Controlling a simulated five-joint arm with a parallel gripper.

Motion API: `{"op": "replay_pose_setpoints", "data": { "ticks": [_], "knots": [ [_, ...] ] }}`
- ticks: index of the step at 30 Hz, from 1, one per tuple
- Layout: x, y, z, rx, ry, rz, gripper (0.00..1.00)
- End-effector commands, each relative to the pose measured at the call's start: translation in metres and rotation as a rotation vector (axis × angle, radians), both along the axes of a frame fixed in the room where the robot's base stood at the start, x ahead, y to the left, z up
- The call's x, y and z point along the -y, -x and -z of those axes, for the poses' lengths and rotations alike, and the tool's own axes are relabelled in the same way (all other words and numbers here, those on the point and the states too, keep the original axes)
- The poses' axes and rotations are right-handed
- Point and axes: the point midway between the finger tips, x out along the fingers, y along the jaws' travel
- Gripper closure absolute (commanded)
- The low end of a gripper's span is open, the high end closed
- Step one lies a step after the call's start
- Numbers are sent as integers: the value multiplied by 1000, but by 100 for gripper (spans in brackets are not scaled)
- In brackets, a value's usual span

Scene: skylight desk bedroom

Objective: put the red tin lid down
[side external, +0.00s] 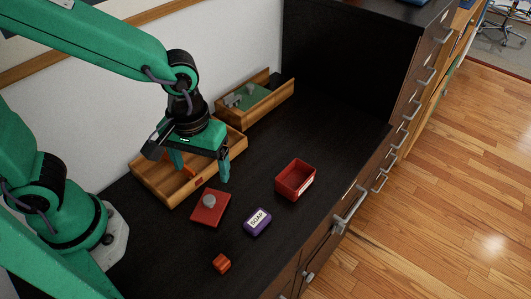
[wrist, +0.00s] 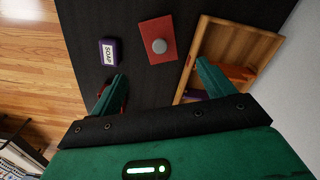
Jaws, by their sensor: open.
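The red tin lid (side external: 210,216), a flat red square with a grey round knob, lies on the dark desk in front of a wooden tray. It shows in the wrist view (wrist: 158,28) at the upper middle, fully uncovered. My gripper (side external: 200,172) is open, pointing down above and behind the lid, over the tray's front side. In the wrist view my gripper's fingers (wrist: 160,70) are spread wide with nothing between them, and the lid is beyond the tips. The open red tin (side external: 295,181) stands upright to the right of the lid.
The wooden tray (side external: 237,151) holds an orange piece (wrist: 237,72) and something purple (wrist: 195,93). A second wooden tray (side external: 270,101) stands behind. A purple soap box (side external: 257,222) and small orange-red block (side external: 222,264) lie nearer the front. The desk's right side is clear.

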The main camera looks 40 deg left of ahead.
Motion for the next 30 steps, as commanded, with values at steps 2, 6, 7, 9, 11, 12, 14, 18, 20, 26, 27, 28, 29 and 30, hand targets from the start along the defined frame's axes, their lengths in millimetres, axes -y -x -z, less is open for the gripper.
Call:
{"op": "replay_pose_setpoints", "data": {
  "ticks": [2,6,7,9,11,12,14,18,20,26,27,28,29,30],
  "knots": [
    [0,0,-1,0,0,0,19],
    [0,0,0,0,0,0,19],
    [0,0,0,0,0,0,19],
    [0,0,0,0,0,0,19],
    [0,0,0,0,0,0,19],
    [0,0,0,0,0,0,19],
    [0,0,0,0,0,0,19],
    [-2,-1,-2,4,3,3,19],
    [-4,-1,-4,11,6,8,19],
    [-22,-6,-22,68,31,49,19],
    [-27,-7,-27,87,37,64,19],
    [-32,-8,-31,102,40,75,19],
    [-37,-9,-36,120,44,88,19],
    [-44,-9,-42,143,47,105,19]
  ]
}}
